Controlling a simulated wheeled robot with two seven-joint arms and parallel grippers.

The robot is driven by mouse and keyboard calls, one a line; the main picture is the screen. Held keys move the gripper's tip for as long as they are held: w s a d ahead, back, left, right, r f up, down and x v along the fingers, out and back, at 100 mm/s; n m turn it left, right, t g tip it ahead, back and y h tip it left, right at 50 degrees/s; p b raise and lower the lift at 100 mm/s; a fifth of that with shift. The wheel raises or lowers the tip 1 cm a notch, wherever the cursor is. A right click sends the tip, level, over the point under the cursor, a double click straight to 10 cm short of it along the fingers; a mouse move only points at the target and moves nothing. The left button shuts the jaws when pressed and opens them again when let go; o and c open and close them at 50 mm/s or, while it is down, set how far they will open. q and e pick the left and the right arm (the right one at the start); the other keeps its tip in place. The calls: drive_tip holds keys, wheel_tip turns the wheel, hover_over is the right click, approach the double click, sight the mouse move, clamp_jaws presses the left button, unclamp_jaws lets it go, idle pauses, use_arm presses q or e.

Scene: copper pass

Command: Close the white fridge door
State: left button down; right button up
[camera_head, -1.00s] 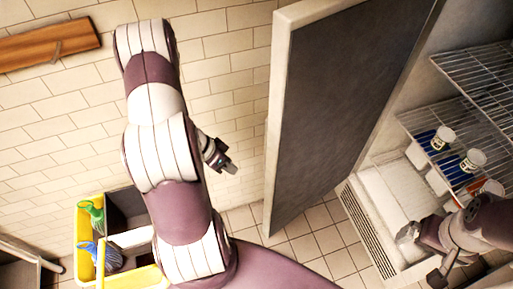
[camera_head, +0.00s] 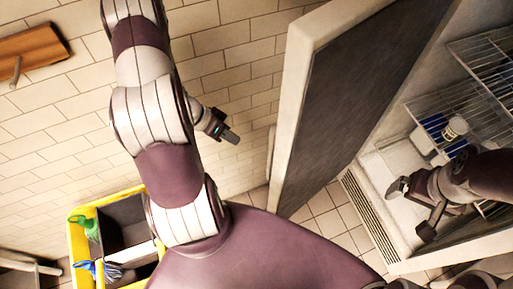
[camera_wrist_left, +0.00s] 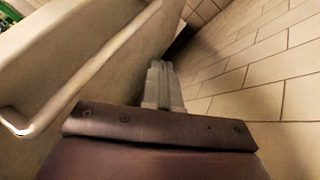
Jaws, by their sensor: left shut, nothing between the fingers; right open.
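The white fridge door (camera_head: 304,50) stands wide open in the head view, its dark inner panel (camera_head: 345,105) facing the fridge interior. My left gripper (camera_head: 228,137) is shut and empty, left of the door on its outer side, with a gap visible between them. In the left wrist view, the shut fingers (camera_wrist_left: 162,85) point between a pale surface with a metal bar handle (camera_wrist_left: 85,75), apparently the door's outer face, and the tiled wall. My right gripper (camera_head: 412,208) is open and empty in front of the fridge opening (camera_head: 400,155), right of the door.
Wire shelves (camera_head: 480,65) and a white cup (camera_head: 455,128) are inside the fridge. A tiled wall (camera_head: 225,35) is behind the door; a wooden board (camera_head: 35,50) hangs there.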

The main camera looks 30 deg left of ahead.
use_arm(q)
drive_tip(key=w+d+f, duration=0.1)
drive_tip(key=d+f, duration=0.5)
drive_tip(key=d, duration=0.2)
drive_tip(key=shift+d, duration=0.2)
drive_tip(key=shift+w+f, duration=0.1)
